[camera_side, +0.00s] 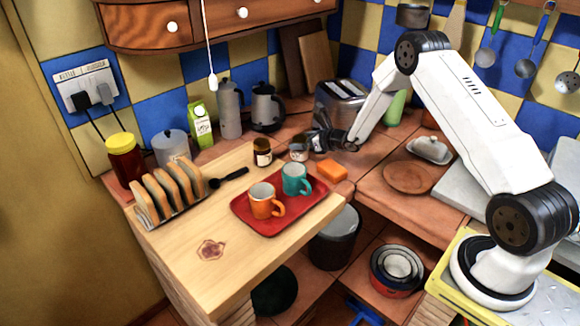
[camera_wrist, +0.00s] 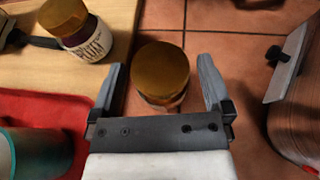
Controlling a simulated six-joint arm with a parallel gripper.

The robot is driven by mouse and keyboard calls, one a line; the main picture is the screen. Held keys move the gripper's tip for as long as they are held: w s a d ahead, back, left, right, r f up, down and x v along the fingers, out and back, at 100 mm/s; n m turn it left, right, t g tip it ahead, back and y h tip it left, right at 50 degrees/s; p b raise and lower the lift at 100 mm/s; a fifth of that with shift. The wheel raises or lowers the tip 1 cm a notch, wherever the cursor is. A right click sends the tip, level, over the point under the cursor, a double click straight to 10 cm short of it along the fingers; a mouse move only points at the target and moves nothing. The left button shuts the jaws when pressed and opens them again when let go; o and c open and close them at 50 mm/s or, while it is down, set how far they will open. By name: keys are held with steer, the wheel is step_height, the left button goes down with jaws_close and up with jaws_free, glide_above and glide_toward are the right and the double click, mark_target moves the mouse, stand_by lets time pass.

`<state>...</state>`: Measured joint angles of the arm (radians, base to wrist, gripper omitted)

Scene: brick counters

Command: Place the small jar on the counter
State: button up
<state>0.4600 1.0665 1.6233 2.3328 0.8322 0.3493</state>
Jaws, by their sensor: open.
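A small jar (camera_side: 298,150) with a brown lid stands on the tiled counter just past the wooden board's edge. In the wrist view its lid (camera_wrist: 160,72) shows from above, between the fingertips, with a gap on each side. My gripper (camera_wrist: 162,85) is open, with one finger on either side of this jar; in the side view my gripper (camera_side: 312,142) is close beside it. A second small jar (camera_side: 262,152), dark with a white label, stands on the wooden board; it also shows in the wrist view (camera_wrist: 78,30). The counter (camera_wrist: 225,35) is red-brown tile.
A red tray (camera_side: 262,226) with an orange mug (camera_side: 264,201) and a teal mug (camera_side: 295,179) lies on the wooden board (camera_side: 190,266). A toaster (camera_side: 340,103) stands behind. A plate (camera_side: 407,177) lies right.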

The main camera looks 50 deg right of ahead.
steer(key=shift+v, duration=5.55)
steer(key=shift+f, duration=0.1)
steer(key=s+a+r+n+g+y, duration=0.1)
steer(key=s+a+n+g+y, duration=0.15)
steer(key=a+n, duration=0.45)
steer(key=s+a+r+n+g+y, duration=0.1)
steer(key=s+a+n+g+y, duration=0.1)
steer(key=s+a+n+g, duration=0.45)
steer(key=s+a+r+n+h, duration=0.2)
steer(key=s+n, duration=0.3)
steer(key=n, duration=0.5)
steer(key=s+a+r+n+g+h, duration=0.1)
steer(key=s+a+n+h, duration=0.3)
steer(key=n, duration=0.6)
steer(key=shift+s+r+n+g, duration=0.3)
steer(key=shift+s+r+n, duration=0.05)
steer(key=shift+s+r, duration=0.55)
